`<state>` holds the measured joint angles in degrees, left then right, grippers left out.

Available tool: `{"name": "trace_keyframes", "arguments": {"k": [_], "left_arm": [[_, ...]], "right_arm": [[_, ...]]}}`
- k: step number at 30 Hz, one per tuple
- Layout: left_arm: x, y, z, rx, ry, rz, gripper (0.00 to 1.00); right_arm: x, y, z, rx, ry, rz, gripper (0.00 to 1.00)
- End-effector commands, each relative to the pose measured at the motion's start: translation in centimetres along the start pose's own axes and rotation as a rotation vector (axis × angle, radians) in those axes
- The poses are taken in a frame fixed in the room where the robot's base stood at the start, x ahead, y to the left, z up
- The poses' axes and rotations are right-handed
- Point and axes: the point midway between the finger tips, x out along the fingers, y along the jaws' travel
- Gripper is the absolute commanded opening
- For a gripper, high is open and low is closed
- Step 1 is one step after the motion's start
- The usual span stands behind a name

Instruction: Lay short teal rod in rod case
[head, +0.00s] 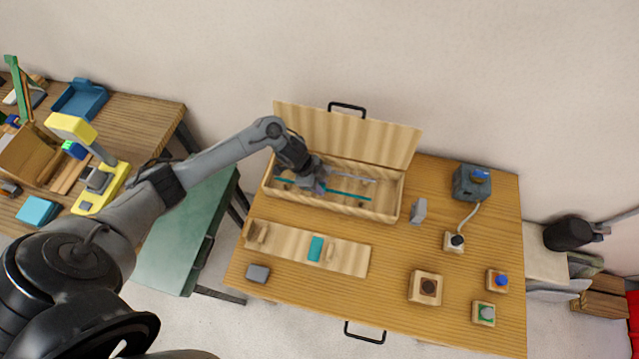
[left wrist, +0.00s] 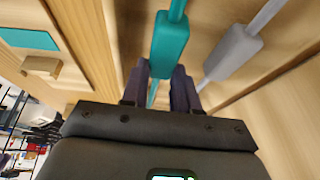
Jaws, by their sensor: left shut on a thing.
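The rod case (head: 335,207) is an open wooden box with its lid raised at the back of the table. My left gripper (head: 314,188) reaches down into it, shut on the teal rod (head: 348,195). In the left wrist view the fingers (left wrist: 161,75) close around the teal rod, at or just beside its thick teal block (left wrist: 170,42). The rod lies lengthwise within the case walls; I cannot tell whether it touches the floor. A grey rod (head: 352,177) with a grey block (left wrist: 232,52) lies beside it, nearer the lid. My right gripper is out of view.
A wooden rack (head: 345,258) with a teal pad (head: 316,249) stands in front of the case. A grey block (head: 418,211) is right of the case, and another (head: 258,273) is at front left. Button boxes and a grey device (head: 472,182) occupy the right side.

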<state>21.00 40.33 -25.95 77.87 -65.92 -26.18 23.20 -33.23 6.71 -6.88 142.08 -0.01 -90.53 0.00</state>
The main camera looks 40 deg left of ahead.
Motion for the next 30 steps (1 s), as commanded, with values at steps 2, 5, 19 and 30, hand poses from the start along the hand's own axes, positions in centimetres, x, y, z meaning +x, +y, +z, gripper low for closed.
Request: {"name": "trace_keyframes", "arguments": {"k": [2,5,19,30], "left_arm": [[0.06,-0.01,0.01,0.0,0.0,0.0,0.0],[0.19,0.0,0.06,0.0,0.0,0.0,0.0],[0.7,0.02,0.28,0.0,0.0,-0.001,0.0],[0.7,0.02,0.28,0.0,0.0,-0.001,0.58]], "right_arm": [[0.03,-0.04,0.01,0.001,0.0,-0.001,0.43],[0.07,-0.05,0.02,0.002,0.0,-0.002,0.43],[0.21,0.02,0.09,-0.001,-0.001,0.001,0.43],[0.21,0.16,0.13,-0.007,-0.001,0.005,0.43]]}}
